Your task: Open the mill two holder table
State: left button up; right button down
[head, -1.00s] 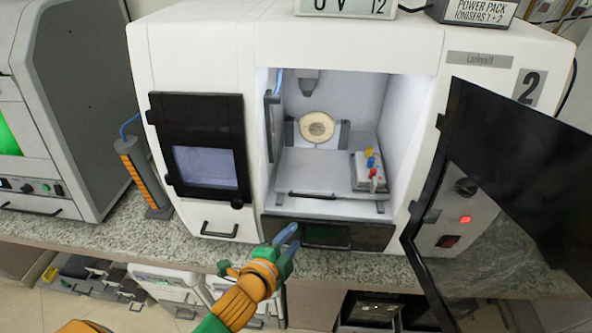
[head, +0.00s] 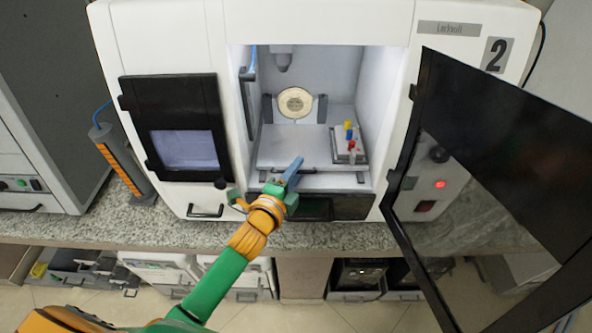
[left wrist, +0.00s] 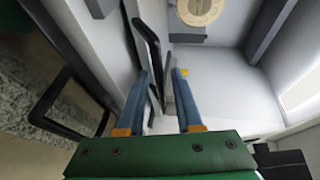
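Mill two (head: 378,25) is a white machine marked "2", with its dark glass door (head: 470,150) swung open to the right. Inside its lit chamber is the holder table (head: 285,150), a flat pale grey plate with a dark handle bar along its front edge. A round cream disc (head: 295,102) stands at the back between dark clamps. My left gripper (head: 293,168) is at the chamber's front opening, by the table's front edge. In the left wrist view its blue fingers (left wrist: 163,95) are apart, with a black handle (left wrist: 150,50) at or between them; contact is unclear. My right gripper is not in view.
A small block with coloured knobs (head: 349,147) sits on the right of the chamber. A closed black-framed window (head: 180,130) is left of the opening. The open door fills the right side. The granite counter (head: 90,228) in front is mostly clear.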

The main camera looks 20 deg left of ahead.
pick_arm(q)
grip_shut()
dwell(1.2)
